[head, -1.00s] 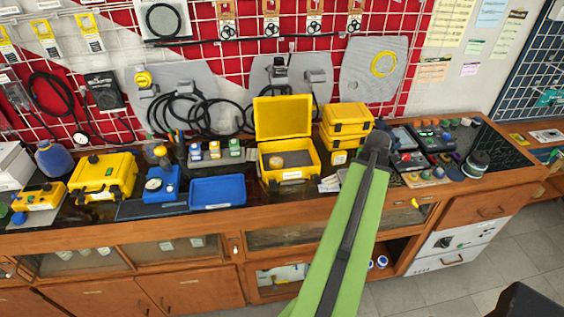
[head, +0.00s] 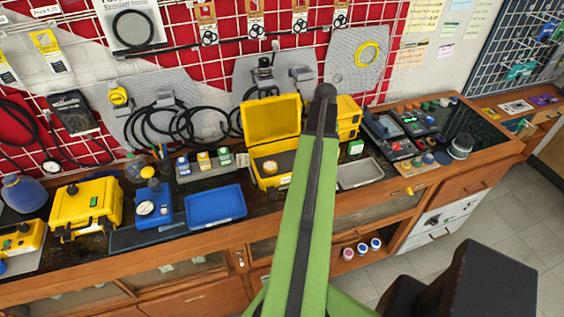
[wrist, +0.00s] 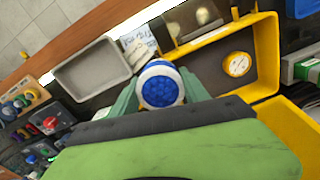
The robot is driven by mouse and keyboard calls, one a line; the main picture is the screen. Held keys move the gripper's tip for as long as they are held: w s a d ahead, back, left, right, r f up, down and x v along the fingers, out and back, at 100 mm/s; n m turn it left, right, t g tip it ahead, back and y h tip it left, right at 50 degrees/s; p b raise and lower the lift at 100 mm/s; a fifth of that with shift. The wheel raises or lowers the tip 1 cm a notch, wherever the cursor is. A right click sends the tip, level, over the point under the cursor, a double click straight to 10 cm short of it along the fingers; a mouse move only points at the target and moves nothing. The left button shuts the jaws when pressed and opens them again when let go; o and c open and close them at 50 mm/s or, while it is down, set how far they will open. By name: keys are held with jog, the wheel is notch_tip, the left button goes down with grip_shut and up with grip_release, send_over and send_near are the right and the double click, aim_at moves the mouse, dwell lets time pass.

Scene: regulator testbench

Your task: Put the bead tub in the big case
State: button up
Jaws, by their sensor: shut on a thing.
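The bead tub, a round white-rimmed tub with blue beads (wrist: 160,90), is held between the greenish fingers of my gripper (wrist: 160,98) in the wrist view. The big case is the open yellow case (head: 286,184) on the bench in the head view, its lid raised at the back. It also shows in the wrist view (wrist: 268,50), to the right of the tub. The tub appears just outside the case's near side wall; its height above the bench is unclear. A round white-dialled gauge (wrist: 237,64) lies inside the case. My arm hides the gripper and tub in the head view.
A grey tray (head: 360,174) lies right of the case; a blue tray (head: 215,206) lies left. Smaller stacked yellow cases (head: 349,116) stand behind my arm. Electronic devices (head: 385,128) crowd the right. Several small tubs (head: 362,249) sit on the shelf below.

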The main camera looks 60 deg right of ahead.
jog(key=w+f+b, duration=0.1)
jog(key=w+f, duration=0.1)
jog(key=w, duration=0.1)
jog(key=w+f+b, duration=0.2)
jog(key=w, duration=0.2)
jog(key=w+f+b, duration=0.2)
jog(key=w, duration=0.1)
jog(key=shift+w+d+f, duration=0.15)
jog(key=shift+w+d, duration=0.05)
jog(key=shift+d, duration=0.1)
jog(key=shift+w, duration=0.3)
notch_tip(320, 180, down, 4)
jog(key=b, duration=0.4)
jog(key=shift+a+f, duration=0.1)
jog(key=shift+f, duration=0.1)
jog(key=shift+s+r, duration=0.1)
jog(key=shift+r, duration=0.15)
jog(key=shift+f, duration=0.2)
jog(key=o, duration=1.4)
jog(key=shift+o, duration=0.2)
notch_tip(320, 180, up, 12)
jog(key=p, duration=1.2)
jog(key=shift+r, duration=0.2)
